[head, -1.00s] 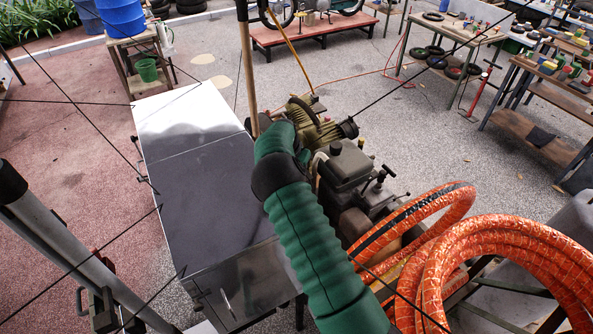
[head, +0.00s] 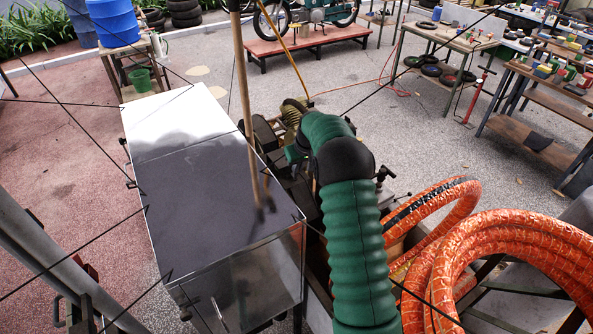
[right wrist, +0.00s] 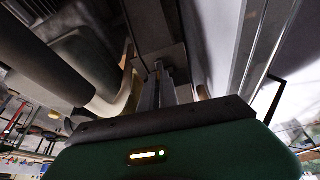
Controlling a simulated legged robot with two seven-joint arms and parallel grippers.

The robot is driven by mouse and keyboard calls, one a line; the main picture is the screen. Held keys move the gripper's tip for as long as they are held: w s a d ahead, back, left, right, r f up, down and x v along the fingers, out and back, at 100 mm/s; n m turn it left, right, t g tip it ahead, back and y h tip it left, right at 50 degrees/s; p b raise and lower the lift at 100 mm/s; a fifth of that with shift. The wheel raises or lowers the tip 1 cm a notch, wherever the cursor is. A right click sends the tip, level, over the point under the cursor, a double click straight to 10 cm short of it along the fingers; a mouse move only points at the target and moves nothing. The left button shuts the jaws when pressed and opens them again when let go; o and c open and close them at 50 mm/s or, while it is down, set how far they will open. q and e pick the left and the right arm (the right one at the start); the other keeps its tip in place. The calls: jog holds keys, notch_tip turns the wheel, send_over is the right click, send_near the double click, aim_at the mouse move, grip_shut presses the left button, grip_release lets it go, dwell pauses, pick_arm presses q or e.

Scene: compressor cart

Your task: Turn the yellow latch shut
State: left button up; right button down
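I cannot make out the yellow latch in either view. My right arm reaches over the machinery beside the metal cabinet (head: 190,190), and its green wrist part (head: 294,155) points down toward the gap along the cabinet's right edge. The fingertips are hidden in the head view. In the right wrist view my right gripper (right wrist: 165,85) shows as dark finger parts beyond the dark palm plate, close to grey metal surfaces. Whether it is open or shut is unclear, and I see no latch between the fingers. My left gripper is not in view.
Thick orange hoses (head: 480,250) lie coiled at the lower right. A wooden pole (head: 246,90) stands by the cabinet's right edge. A yellow hose (head: 282,40) rises from the ribbed compressor part (head: 292,113). Open paved floor lies behind, with workbenches (head: 450,38) at the right.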

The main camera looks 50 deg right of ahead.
jog(key=shift+w+d+r+n, duration=0.1)
jog(key=shift+d+r+n, duration=0.1)
jog(key=shift+n, duration=0.3)
jog(key=c, duration=1.8)
grip_release()
jog(key=shift+o, duration=0.9)
jog(key=shift+f, duration=0.2)
jog(key=d+b+v, duration=0.1)
jog(key=b+v, duration=0.2)
jog(key=v, duration=1.3)
jog(key=shift+s+r+y, duration=0.25)
jog(key=shift+s+y, duration=0.05)
jog(key=shift+s, duration=0.05)
